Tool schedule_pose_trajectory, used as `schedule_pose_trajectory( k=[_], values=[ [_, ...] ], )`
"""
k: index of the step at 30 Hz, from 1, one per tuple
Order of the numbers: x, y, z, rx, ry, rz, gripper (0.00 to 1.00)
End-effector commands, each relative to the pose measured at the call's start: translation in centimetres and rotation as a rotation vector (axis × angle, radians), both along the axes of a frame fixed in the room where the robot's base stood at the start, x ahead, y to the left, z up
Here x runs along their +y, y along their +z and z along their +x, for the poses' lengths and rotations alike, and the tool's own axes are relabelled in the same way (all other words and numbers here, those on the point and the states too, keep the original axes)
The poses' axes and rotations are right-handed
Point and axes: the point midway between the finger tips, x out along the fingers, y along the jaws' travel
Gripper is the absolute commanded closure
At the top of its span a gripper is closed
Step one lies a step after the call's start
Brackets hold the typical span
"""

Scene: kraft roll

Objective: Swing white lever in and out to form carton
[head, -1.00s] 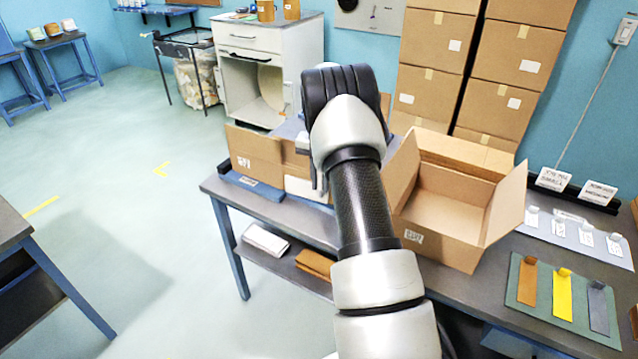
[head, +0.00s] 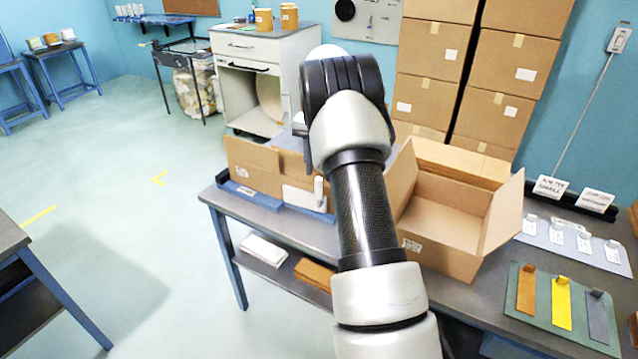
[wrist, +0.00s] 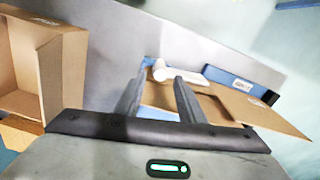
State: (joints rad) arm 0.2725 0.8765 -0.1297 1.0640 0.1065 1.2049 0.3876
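The white lever (head: 318,192) stands at the front of the blue carton fixture (head: 322,215), beside a white plate. In the wrist view the lever (wrist: 182,76) has a rounded end and lies just beyond my gripper (wrist: 161,80). My gripper's two fingers are apart, with nothing visibly held between them. I cannot tell whether a finger touches the lever. A brown carton (head: 252,160) sits in the fixture; its flap (wrist: 262,109) sticks out to the right in the wrist view.
An open carton (head: 447,215) stands on the bench right of my arm. Stacked boxes (head: 430,80) and a white cabinet (head: 290,75) stand behind. Floor left of the bench is clear.

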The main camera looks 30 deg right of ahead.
Motion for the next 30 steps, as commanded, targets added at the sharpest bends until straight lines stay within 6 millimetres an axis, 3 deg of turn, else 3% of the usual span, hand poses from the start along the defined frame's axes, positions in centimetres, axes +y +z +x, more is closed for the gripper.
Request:
schedule_pose_trajectory(
  k=[6, 15, 24, 28, 30],
  values=[
    [-0.1, 5.3, 0.0, -0.002, 0.0, -0.002, 0.64],
    [-0.1, 8.7, 0.0, 0.0, -0.001, -0.001, 0.64],
    [-0.1, 8.9, 0.0, 0.001, -0.001, -0.001, 0.64],
    [0.2, 7.7, -0.8, 0.037, 0.016, -0.014, 0.85],
    [0.6, 5.1, -2.7, 0.129, 0.062, -0.05, 0.96]
  ],
)
